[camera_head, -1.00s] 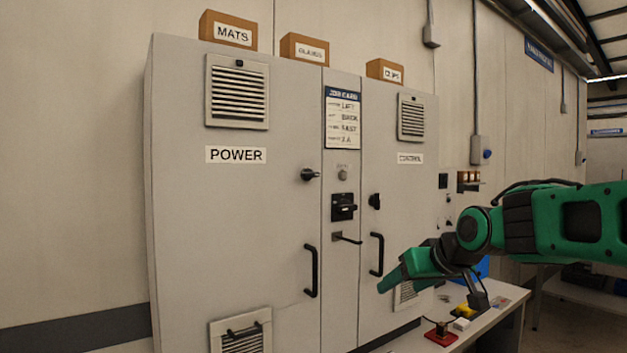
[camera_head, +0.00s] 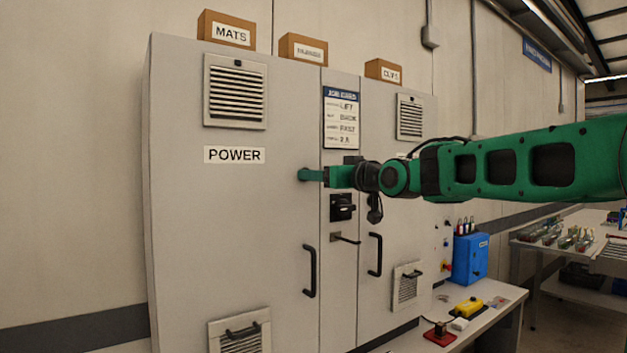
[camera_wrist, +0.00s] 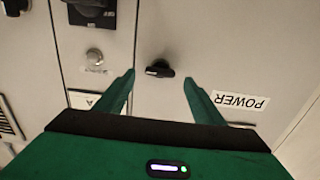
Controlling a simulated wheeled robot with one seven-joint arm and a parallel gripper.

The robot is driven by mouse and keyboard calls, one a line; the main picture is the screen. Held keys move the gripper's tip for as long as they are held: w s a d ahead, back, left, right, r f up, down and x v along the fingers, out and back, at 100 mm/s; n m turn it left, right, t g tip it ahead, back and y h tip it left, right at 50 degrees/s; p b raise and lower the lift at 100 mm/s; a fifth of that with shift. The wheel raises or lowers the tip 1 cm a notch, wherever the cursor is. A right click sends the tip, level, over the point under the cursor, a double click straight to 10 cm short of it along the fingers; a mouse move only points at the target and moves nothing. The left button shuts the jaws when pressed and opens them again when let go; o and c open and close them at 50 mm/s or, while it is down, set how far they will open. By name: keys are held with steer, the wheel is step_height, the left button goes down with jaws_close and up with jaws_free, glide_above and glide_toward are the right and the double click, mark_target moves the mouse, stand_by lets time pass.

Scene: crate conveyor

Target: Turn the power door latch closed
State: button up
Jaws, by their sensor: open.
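The grey POWER door (camera_head: 220,230) stands flat in the cabinet front, with its white POWER label (camera_head: 235,155). The power door latch (camera_wrist: 160,69) is a small black knob with a lever, seen in the wrist view between the two fingertips and a little beyond them. The wrist view is turned over, with the POWER label (camera_wrist: 240,101) upside down. My gripper (camera_wrist: 158,80) is open and empty, with one green finger on each side of the latch. In the head view my gripper (camera_head: 311,175) covers the latch. I cannot tell whether the fingers touch it.
A black rotary switch (camera_head: 342,207) and a hooked lever (camera_head: 345,238) sit on the centre panel below my arm. Door handles (camera_head: 310,272) stick out lower down. A workbench (camera_head: 485,325) with a yellow control box (camera_head: 468,307) stands at right. The space before the POWER door is clear.

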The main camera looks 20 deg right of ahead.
steer(key=x, duration=0.3)
steer(key=c, duration=1)
steer(key=shift+c, duration=0.2)
